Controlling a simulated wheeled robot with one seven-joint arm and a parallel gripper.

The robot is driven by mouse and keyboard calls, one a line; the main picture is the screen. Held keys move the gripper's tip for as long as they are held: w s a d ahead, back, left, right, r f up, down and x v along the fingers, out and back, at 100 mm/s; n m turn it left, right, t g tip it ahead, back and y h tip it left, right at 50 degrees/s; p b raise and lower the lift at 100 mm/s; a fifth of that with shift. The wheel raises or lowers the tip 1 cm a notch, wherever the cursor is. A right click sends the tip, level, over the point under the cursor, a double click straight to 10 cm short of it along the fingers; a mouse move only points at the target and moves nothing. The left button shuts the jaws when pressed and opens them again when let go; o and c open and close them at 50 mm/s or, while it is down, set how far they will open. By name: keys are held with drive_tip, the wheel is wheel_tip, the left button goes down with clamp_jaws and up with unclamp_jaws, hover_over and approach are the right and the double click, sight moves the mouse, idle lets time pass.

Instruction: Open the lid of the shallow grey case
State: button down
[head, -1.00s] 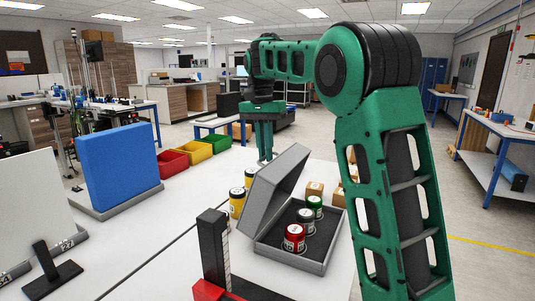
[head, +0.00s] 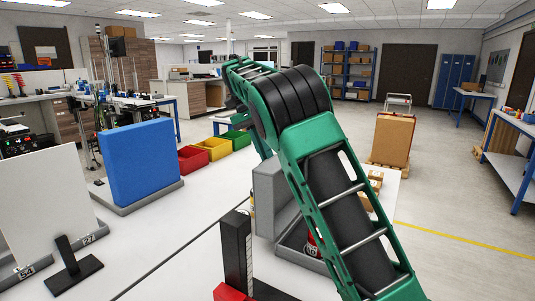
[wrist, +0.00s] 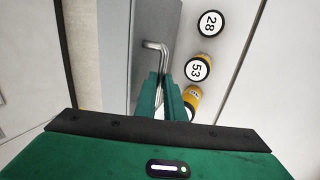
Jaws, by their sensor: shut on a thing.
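The shallow grey case (head: 287,247) stands on the white table, partly hidden behind my arm. Its grey lid (head: 268,196) is raised and stands near upright at the left side of the case. A red-labelled can (head: 312,245) shows in the case; the rest of the inside is hidden. In the wrist view, my gripper (wrist: 164,82) is shut on the bent metal handle (wrist: 158,47) of the grey lid (wrist: 115,60). In the head view, my arm hides most of the gripper and the handle.
In the wrist view, cans marked 28 (wrist: 210,23) and 53 (wrist: 198,67) stand right of the gripper, with a yellow can (wrist: 192,95) close to the fingers. A black post (head: 236,250) stands near the case. A blue panel (head: 140,160) stands left.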

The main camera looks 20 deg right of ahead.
drive_tip(key=shift+w+a+f, duration=0.1)
drive_tip(key=shift+w+a, duration=0.1)
drive_tip(key=shift+w, duration=0.4)
drive_tip(key=c, duration=1.8)
unclamp_jaws()
drive_tip(key=shift+f, duration=0.1)
drive_tip(key=shift+c, duration=0.2)
drive_tip(key=shift+a+g+h, duration=0.1)
drive_tip(key=shift+g+h, duration=0.2)
